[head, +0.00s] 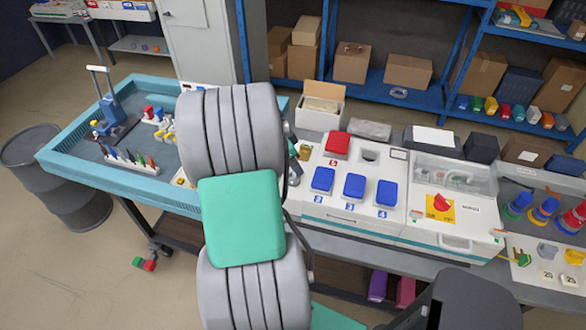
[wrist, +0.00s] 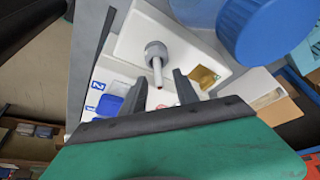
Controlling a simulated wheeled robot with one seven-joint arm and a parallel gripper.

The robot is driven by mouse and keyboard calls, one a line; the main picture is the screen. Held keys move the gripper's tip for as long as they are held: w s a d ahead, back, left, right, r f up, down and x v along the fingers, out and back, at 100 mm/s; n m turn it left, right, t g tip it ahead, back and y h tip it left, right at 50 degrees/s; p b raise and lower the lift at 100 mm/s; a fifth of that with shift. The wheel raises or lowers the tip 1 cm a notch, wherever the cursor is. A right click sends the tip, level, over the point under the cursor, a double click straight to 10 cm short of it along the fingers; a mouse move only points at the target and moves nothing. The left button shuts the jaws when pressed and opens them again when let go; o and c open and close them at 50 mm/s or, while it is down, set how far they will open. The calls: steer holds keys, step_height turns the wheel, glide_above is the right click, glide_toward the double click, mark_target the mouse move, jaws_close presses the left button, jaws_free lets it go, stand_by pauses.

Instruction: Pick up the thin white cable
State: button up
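I cannot make out a thin white cable with certainty in either view. In the wrist view, a grey round fitting (wrist: 156,52) with a thin pale stem stands on a white panel (wrist: 125,45). The stem points down toward the space between my fingers, and I cannot tell whether it is a cable end. My gripper (wrist: 160,90) shows two dark fingers spread apart with nothing seen held between them. In the head view my arm covers the middle, and the gripper is hidden behind it.
The white button box (head: 318,213) carries a red button (head: 337,144) and blue buttons (head: 354,187). A white unit (head: 452,205) stands to its right. A blue-rimmed tray table (head: 75,170) stands left. A large blue round object (wrist: 255,28) is close at the wrist view's upper right.

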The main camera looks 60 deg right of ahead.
steer(key=shift+s+d+f, duration=0.1)
steer(key=shift+f, duration=0.1)
jaws_close()
stand_by(0.6)
